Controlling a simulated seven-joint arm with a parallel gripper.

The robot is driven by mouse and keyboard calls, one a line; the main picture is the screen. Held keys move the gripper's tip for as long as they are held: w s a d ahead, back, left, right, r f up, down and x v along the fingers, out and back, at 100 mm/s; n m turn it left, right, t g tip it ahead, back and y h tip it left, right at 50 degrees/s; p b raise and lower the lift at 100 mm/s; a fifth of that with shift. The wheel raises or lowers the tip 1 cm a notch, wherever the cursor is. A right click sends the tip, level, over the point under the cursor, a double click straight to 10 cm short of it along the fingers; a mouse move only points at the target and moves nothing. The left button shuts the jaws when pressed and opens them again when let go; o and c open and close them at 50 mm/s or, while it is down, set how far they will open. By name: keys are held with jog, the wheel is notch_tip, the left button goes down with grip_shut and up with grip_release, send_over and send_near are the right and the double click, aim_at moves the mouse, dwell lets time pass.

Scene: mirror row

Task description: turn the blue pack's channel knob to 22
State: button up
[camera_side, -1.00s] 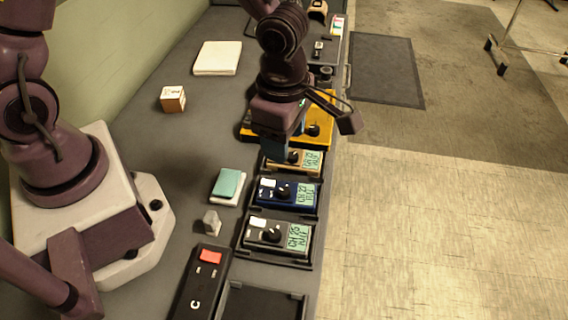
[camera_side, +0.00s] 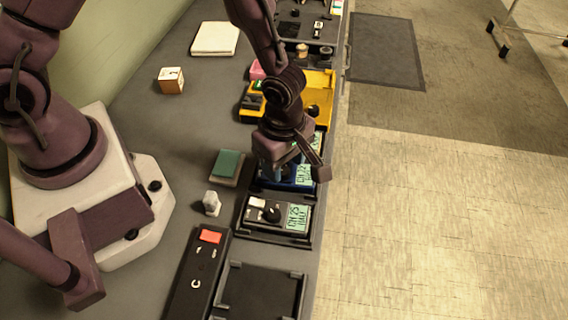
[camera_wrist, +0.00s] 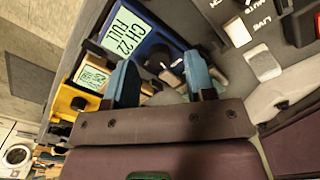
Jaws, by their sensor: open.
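The blue pack (camera_wrist: 150,38) lies in the row of packs, and its green display (camera_wrist: 127,32) reads CH 22 FULL in the wrist view. Its dark channel knob (camera_wrist: 158,58) shows near and between my blue fingertips. My gripper (camera_wrist: 160,72) is open, with one finger on each side of the knob area; I cannot tell whether either finger touches it. In the side view my gripper (camera_side: 280,172) is low over the blue pack (camera_side: 300,182), hiding its knob and part of its display.
A grey pack (camera_side: 264,228) reading CH 25 sits in front of the blue one. A yellow pack or tray (camera_side: 319,88) lies behind. A black strip with a red switch (camera_side: 210,236) and an empty dark tray (camera_side: 262,290) are nearer. The table's right edge is close.

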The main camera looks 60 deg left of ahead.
aim_at(284, 170)
jog(key=shift+f, duration=0.75)
grip_shut()
jog(key=shift+n, duration=1.7)
grip_release()
jog(key=shift+r, duration=0.1)
notch_tip(284, 170, up, 13)
